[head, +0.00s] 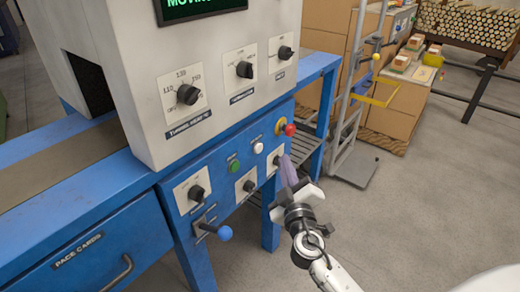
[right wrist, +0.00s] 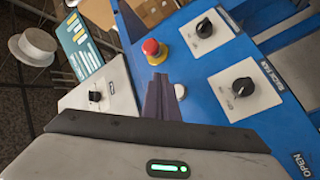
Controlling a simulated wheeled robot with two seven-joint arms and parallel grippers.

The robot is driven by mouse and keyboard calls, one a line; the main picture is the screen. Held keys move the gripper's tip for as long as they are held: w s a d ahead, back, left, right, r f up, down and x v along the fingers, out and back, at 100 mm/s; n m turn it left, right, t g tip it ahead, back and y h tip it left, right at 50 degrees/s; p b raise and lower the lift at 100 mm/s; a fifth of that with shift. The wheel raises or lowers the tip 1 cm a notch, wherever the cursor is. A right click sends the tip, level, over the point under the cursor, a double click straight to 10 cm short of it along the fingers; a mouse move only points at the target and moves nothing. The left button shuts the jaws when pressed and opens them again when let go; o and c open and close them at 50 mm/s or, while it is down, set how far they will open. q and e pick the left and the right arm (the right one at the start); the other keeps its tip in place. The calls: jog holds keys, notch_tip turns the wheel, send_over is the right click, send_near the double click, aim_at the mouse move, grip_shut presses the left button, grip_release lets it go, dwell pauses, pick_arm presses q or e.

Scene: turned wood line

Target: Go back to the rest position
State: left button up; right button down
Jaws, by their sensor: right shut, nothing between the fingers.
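My right gripper (head: 287,166) is at the right end of the blue control panel, in front of its lower right knob (head: 277,160). In the right wrist view its purple-grey fingers (right wrist: 162,97) are together with nothing between them. The fingers appear close to the panel; I cannot tell whether they touch it. My left gripper is not in view.
The blue panel (head: 215,184) carries several knobs, a red button (head: 290,130) and a blue-balled lever (head: 225,233). A grey hand truck (head: 354,150) and cardboard boxes (head: 390,110) stand behind right. The floor (head: 440,190) at right is clear.

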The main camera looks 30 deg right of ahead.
dwell(0.7)
jog(key=s+a+f+m+g+y+p, duration=0.1)
jog(key=s+a+f+g+y+p, duration=0.4)
jog(key=s+a+f, duration=0.5)
jog(key=s+a+f+m+g+y+p, duration=0.1)
jog(key=s+a+f+g+y, duration=0.1)
jog(key=s, duration=0.5)
jog(key=s+a+f+m+g+y+p, duration=0.1)
jog(key=s+a+f+y+p, duration=0.1)
jog(key=s+a, duration=0.5)
notch_tip(320, 180, down, 2)
jog(key=shift+s+a+g+y, duration=0.2)
jog(key=shift+s+g+y, duration=0.2)
jog(key=shift+s+y, duration=0.15)
dwell(4.2)
